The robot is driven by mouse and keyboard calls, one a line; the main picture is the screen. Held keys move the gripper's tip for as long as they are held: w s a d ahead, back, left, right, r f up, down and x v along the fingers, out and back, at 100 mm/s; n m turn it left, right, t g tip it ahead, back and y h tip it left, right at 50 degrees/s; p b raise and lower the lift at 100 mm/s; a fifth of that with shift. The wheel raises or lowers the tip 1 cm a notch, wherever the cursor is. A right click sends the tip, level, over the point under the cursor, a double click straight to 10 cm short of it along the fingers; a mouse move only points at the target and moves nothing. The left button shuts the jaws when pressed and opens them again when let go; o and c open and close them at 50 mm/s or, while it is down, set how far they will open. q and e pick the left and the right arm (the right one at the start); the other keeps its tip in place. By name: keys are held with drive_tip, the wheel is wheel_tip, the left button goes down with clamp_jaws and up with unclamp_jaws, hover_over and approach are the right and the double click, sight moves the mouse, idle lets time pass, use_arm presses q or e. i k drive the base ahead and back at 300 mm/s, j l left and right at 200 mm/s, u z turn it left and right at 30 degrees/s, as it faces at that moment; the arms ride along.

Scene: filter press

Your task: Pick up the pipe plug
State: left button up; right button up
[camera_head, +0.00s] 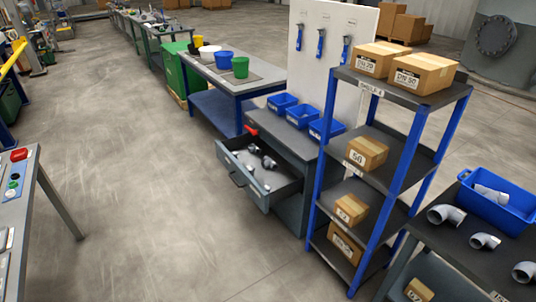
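I cannot pick out the pipe plug for certain. An open grey drawer (241,177) in the workbench cabinet holds several small dark and light fittings (268,161), too small to identify. Grey pipe fittings also lie on the dark table at the right: a large elbow (446,214), a smaller elbow (484,240) and one at the picture's edge (524,271). A blue bin (511,213) behind them holds a pale fitting (490,193). Neither of my grippers is in view.
A blue-framed shelf (407,152) with cardboard boxes stands between the drawer cabinet and the right table. Blue bins (282,103) sit on the cabinet top below a tool board (336,17). A control panel table (18,185) stands at left. The floor (140,170) between is clear.

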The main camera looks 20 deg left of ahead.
sight(250, 169)
drive_tip(key=i+j, duration=0.3)
drive_tip(key=i, duration=0.2)
drive_tip(key=i+j, duration=0.3)
drive_tip(key=i, duration=0.25)
drive_tip(key=i+j+u, duration=0.1)
drive_tip(key=i+j, duration=0.25)
drive_tip(key=i, duration=0.15)
drive_tip(key=i+j, duration=0.25)
drive_tip(key=i, duration=0.25)
